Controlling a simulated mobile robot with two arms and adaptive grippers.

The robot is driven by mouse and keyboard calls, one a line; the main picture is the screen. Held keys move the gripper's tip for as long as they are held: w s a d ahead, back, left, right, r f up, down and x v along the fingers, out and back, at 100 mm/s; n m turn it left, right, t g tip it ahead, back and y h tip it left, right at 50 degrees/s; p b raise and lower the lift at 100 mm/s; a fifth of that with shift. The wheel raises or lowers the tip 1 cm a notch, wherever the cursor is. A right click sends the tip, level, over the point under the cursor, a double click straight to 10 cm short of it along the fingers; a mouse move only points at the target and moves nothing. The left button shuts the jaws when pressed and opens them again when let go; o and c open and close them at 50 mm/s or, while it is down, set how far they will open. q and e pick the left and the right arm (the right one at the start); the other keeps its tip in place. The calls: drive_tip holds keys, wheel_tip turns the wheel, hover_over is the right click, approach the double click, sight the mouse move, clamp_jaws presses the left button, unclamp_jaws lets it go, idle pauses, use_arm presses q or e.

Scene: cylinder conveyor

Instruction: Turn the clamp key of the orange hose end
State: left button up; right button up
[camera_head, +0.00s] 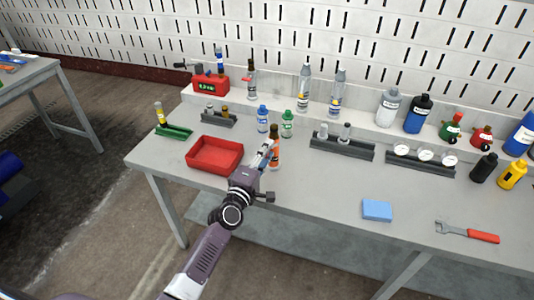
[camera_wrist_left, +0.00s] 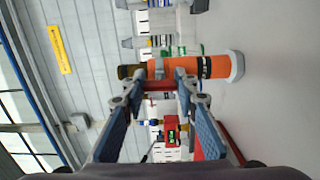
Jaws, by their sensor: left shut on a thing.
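A small red clamp key (camera_wrist_left: 160,85) shows beside the band, between the fingertips. My left gripper (camera_head: 267,153) reaches in beside the hose end, and in the left wrist view (camera_wrist_left: 160,83) its fingers are shut on the key. The key is hidden in the head view. My right gripper is out of view.
A red tray (camera_head: 240,154) lies left of the gripper. Blue (camera_head: 263,122) and green-capped (camera_head: 287,123) bottles stand close behind the hose end. Dark racks (camera_head: 343,151) stand to the right. A blue block (camera_head: 377,209) and a wrench (camera_head: 468,232) lie at front right, with clear tabletop between.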

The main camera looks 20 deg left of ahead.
use_arm(q)
drive_tip(key=n, duration=0.4)
drive_tip(key=shift+n, duration=0.3)
drive_tip(key=n, duration=0.3)
drive_tip(key=shift+n, duration=0.4)
drive_tip(key=n, duration=0.3)
drive_tip(key=shift+n+p, duration=0.4)
drive_tip(key=shift+n, duration=1.6)
drive_tip(key=o, duration=1.2)
drive_tip(key=s, duration=0.4)
drive_tip(key=s+a, duration=0.1)
drive_tip(key=s, duration=0.7)
drive_tip(key=shift+a, duration=0.15)
